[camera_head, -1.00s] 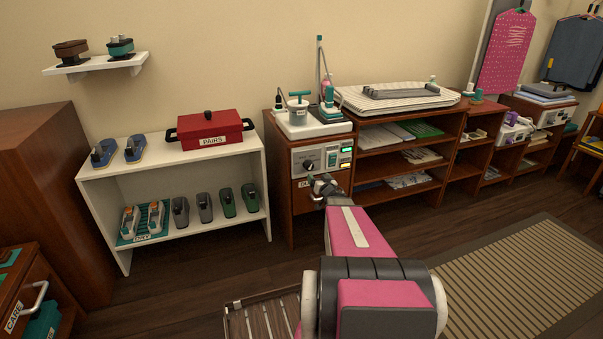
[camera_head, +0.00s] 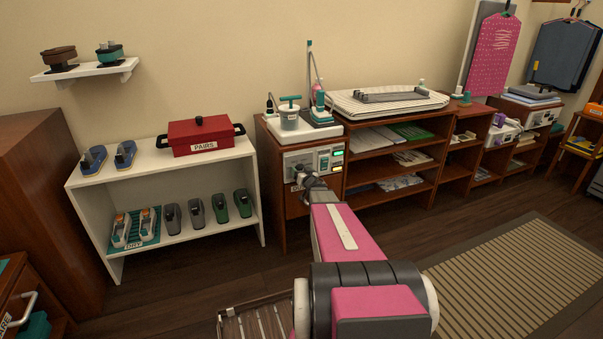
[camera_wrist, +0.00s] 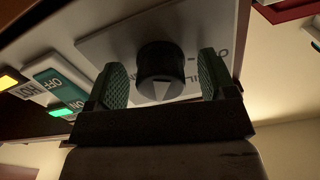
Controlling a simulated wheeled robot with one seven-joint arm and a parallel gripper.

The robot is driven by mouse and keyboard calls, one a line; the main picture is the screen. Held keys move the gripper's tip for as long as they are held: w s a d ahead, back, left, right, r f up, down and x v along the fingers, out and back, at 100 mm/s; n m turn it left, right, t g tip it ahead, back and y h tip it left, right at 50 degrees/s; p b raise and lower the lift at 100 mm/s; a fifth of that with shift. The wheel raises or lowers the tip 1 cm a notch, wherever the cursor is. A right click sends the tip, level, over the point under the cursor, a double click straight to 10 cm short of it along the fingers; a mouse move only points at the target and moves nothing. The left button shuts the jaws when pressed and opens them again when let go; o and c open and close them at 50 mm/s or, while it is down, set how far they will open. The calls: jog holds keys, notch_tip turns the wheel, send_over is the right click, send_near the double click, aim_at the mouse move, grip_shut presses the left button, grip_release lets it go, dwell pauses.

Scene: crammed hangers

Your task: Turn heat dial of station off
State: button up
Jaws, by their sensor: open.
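The heat dial (camera_wrist: 161,62) is a round black knob on a light plate with partly hidden lettering, including "OFF"-like letters near its edge. In the wrist view my gripper (camera_wrist: 162,80) is open, with one green-padded finger on each side of the dial. I cannot tell whether either finger touches it. In the head view my gripper (camera_head: 308,178) is at the front panel of the station (camera_head: 322,160), and it hides the dial there. A switch marked "OFF" and "ON" (camera_wrist: 62,88) sits beside the dial plate, with a green light (camera_wrist: 60,112) and a yellow light (camera_wrist: 10,82).
A white shelf (camera_head: 256,185) with a red "PAIRS" box (camera_head: 200,133) is to the left. Open wooden shelves (camera_head: 385,190) stand to the right. The floor in front is mostly clear.

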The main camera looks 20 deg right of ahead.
jog(key=shift+c, duration=0.2)
jog(key=c, duration=0.9)
jog(key=shift+n, duration=0.4)
jog(key=n, duration=0.4)
jog(key=shift+n, duration=0.3)
jog(key=n, duration=0.4)
jog(key=shift+d+n, duration=0.1)
jog(key=shift+n, duration=0.2)
jog(key=n, duration=0.5)
jog(key=shift+n, duration=2.5)
